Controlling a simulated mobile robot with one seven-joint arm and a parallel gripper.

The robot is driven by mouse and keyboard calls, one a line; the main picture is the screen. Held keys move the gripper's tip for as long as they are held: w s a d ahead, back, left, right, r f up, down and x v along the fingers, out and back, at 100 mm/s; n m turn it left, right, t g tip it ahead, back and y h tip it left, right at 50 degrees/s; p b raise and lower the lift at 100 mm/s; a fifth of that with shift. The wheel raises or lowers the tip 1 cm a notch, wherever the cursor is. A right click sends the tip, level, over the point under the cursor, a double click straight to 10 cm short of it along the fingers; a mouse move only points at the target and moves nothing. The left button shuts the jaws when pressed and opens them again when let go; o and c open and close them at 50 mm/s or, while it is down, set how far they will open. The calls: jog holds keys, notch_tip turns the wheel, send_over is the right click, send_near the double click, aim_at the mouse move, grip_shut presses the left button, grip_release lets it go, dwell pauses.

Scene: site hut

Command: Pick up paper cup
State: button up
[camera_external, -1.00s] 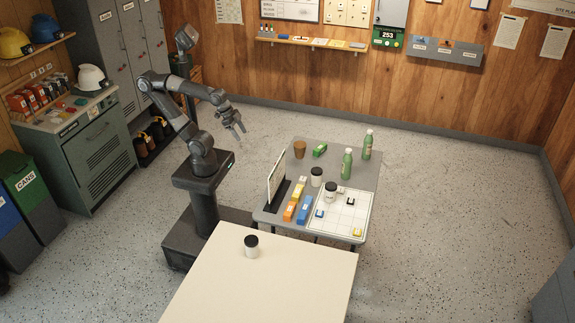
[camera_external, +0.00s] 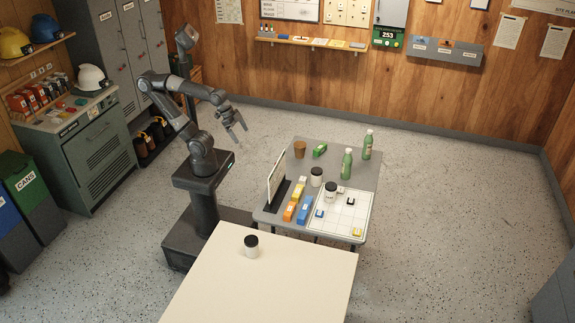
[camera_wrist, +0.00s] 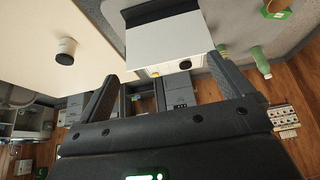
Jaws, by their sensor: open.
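A white cup with a dark lid (camera_external: 251,246) stands upright on the cream table. It also shows at the upper left of the wrist view (camera_wrist: 65,51). Two similar lidded cups stand on the grey table, one near its middle (camera_external: 316,177) and one at the white grid board (camera_external: 331,192). A brown cup (camera_external: 299,149) stands at the far left of that table. I cannot tell which one is the paper cup. My gripper (camera_external: 239,133) is open and empty, raised to the left of the grey table and apart from every cup. Its spread fingers show in the wrist view (camera_wrist: 166,84).
The grey table (camera_external: 345,168) also holds two green bottles (camera_external: 347,163), (camera_external: 367,144), a green box (camera_external: 320,151), an upright white panel (camera_external: 276,178), orange and blue boxes (camera_external: 304,210) and the grid board (camera_external: 350,217). The cream table (camera_external: 290,280) is mostly bare.

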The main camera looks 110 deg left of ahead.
jog(key=w+a+g, duration=0.2)
jog(key=w+a, duration=0.5)
jog(key=w, duration=0.2)
jog(key=m+g, duration=0.3)
jog(key=g, duration=0.1)
send_over(300, 151)
jog(key=s+a, duration=0.1)
jog(key=a, duration=0.2)
notch_tip(300, 151, down, 20)
jog(key=shift+a+f, duration=0.15)
jog(key=shift+f, duration=2.55)
jog(key=shift+a+f, duration=0.1)
jog(key=shift+f, duration=2.55)
jog(key=c, duration=1.1)
